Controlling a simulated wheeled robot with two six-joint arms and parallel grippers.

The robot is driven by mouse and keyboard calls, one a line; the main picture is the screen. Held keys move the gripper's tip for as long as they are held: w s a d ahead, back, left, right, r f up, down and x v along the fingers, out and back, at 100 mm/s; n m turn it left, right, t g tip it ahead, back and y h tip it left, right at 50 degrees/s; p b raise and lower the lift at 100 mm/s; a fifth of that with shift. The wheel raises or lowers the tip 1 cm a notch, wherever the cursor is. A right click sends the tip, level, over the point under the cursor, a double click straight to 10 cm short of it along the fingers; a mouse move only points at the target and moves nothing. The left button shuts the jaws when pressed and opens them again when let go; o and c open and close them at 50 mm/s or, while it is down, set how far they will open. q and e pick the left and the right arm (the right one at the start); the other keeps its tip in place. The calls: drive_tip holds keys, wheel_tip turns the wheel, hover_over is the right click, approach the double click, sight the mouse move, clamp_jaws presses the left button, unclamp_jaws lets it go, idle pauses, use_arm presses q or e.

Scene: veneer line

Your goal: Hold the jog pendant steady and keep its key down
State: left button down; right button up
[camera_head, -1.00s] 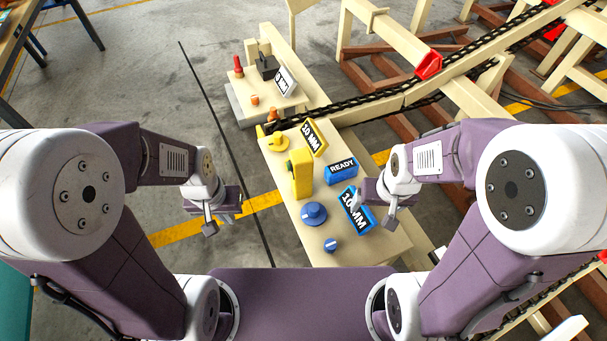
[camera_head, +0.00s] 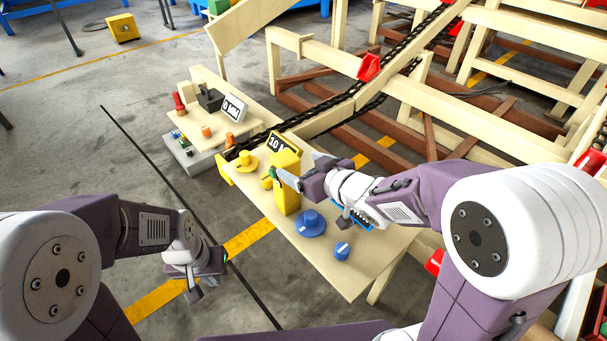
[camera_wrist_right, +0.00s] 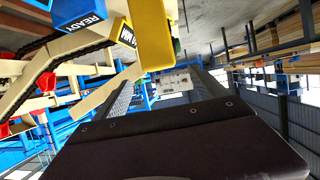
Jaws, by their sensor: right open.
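The yellow upright block (camera_head: 287,200), which I take for the jog pendant, stands on the cream bench (camera_head: 335,280). It also shows at the top of the right wrist view (camera_wrist_right: 152,45). A small green part shows at its left side, partly behind a finger; I cannot tell whether it is the key or whether it is down. My right gripper (camera_head: 298,165) is open at the block's upper part, one finger across its front, the other to its right. Contact is unclear. My left gripper (camera_head: 207,280) hangs left of the bench, away from the block; its jaw opening is unclear.
The bench also holds a blue round knob (camera_head: 311,226), a smaller blue knob (camera_head: 342,251), a yellow knob (camera_head: 247,165) and a yellow sign (camera_head: 285,144). A black chain conveyor (camera_head: 330,105) runs rightward.

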sight(288, 160)
drive_tip(key=b+x, duration=0.2)
drive_tip(key=x, duration=0.5)
drive_tip(key=shift+w+a+f, duration=0.15)
drive_tip(key=shift+w+f, duration=0.05)
drive_tip(key=shift+f, duration=0.1)
drive_tip(key=shift+w+a+f+b, duration=0.1)
drive_tip(key=shift+w+a+b, duration=0.2)
drive_tip(key=shift+w, duration=0.15)
drive_tip(key=shift+d, duration=0.1)
clamp_jaws()
